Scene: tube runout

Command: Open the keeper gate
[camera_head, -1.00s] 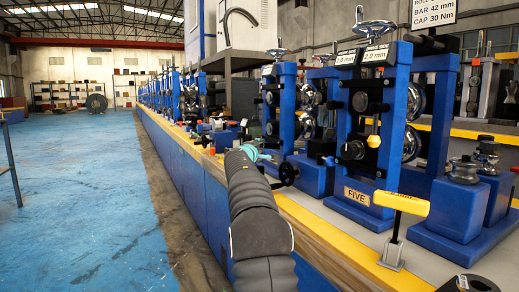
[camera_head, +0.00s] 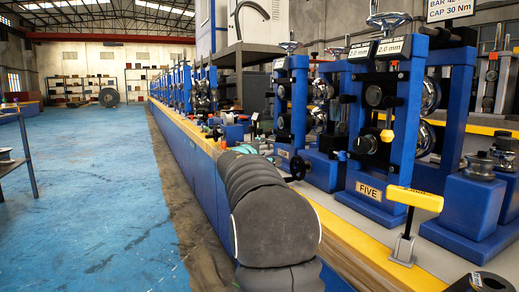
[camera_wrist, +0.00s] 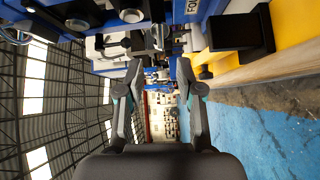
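My gripper (camera_wrist: 160,78) is open in the wrist view, its two dark fingers with teal parts spread apart and nothing between them. Beyond the fingers are blue, metal and black machine parts, blurred and small. In the head view my dark padded arm hides most of the gripper. I cannot tell which part is the keeper gate. The blue roll stand marked FIVE (camera_head: 369,190) carries metal rolls and a yellow hex knob (camera_head: 387,136). A yellow T-shaped handle (camera_head: 414,198) stands on a metal bracket in front of it, apart from my arm.
A long line of blue stands runs along the bench, whose yellow edge (camera_head: 352,233) borders the aisle. The blue floor (camera_head: 95,190) to the left is mostly open. A grey table edge shows at far left.

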